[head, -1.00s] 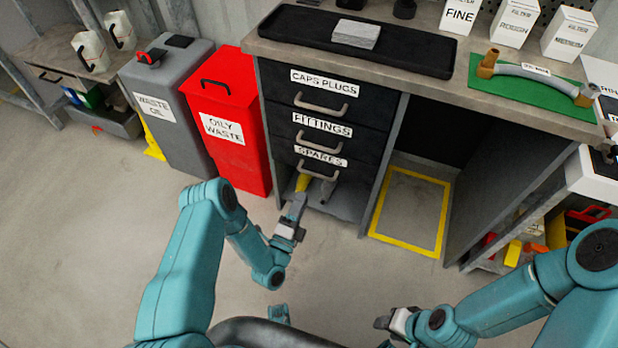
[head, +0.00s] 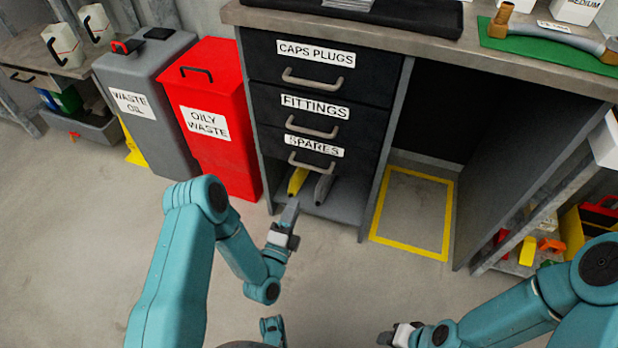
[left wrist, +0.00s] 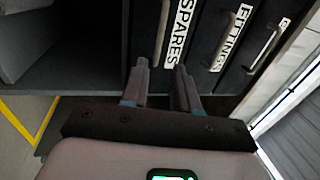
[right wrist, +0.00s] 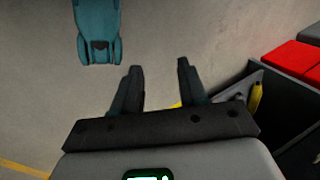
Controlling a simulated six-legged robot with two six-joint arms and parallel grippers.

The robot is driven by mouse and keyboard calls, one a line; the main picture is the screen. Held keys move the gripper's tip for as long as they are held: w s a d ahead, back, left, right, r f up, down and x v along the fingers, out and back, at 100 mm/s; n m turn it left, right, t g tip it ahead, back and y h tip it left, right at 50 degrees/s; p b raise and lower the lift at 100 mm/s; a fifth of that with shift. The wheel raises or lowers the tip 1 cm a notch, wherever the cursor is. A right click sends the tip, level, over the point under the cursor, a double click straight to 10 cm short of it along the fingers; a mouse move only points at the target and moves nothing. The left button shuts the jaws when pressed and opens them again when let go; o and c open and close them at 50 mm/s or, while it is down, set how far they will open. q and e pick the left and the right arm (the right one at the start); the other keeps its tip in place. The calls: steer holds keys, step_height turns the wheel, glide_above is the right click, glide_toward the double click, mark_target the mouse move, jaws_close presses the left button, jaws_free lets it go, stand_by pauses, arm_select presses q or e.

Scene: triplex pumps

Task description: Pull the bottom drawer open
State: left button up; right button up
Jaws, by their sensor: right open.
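The bottom drawer, labelled SPARES (head: 314,146), is the lowest of three dark drawers and looks shut. Its grey bar handle (head: 311,165) runs across the front; it also shows in the left wrist view (left wrist: 162,32). My left gripper (head: 291,206) is below and in front of that handle in the head view. In the left wrist view its fingers (left wrist: 162,68) are parted and point at the handle, which lies ahead near the left finger; no grip on it shows. My right gripper (head: 384,338) is low and away from the cabinet, open and empty in the right wrist view (right wrist: 159,66).
Drawers labelled FITTINGS (head: 314,106) and CAPS PLUGS (head: 315,54) are above, both shut. An open bay below holds a yellow item (head: 298,180) and a grey one (head: 323,189). A red OILY WASTE bin (head: 208,95) stands left. The floor in front is clear.

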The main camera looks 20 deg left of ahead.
mark_target(309, 166)
arm_select(q)
steer(key=shift+w+d+r+b, duration=0.1)
steer(key=shift+w+r+b, duration=0.3)
steer(key=shift+w, duration=1.85)
steer(key=shift+w+d+r+b, duration=0.1)
steer(key=shift+w+r+b, duration=0.35)
steer(key=shift+w, duration=1.75)
steer(key=shift+w+r+b, duration=0.25)
steer(key=shift+w+r, duration=0.25)
steer(key=shift+w, duration=1.75)
arm_select(e)
steer(key=shift+w+d+f+t, duration=0.1)
steer(key=shift+w+f, duration=0.15)
steer(key=shift+f, duration=0.3)
steer(key=shift+w+d+f+t, duration=0.1)
steer(key=shift+w+f, duration=0.15)
steer(key=shift+f, duration=0.35)
steer(key=shift+w+d+f+t, duration=0.1)
steer(key=shift+w+f, duration=0.15)
steer(key=shift+f, duration=0.3)
arm_select(q)
jaws_close()
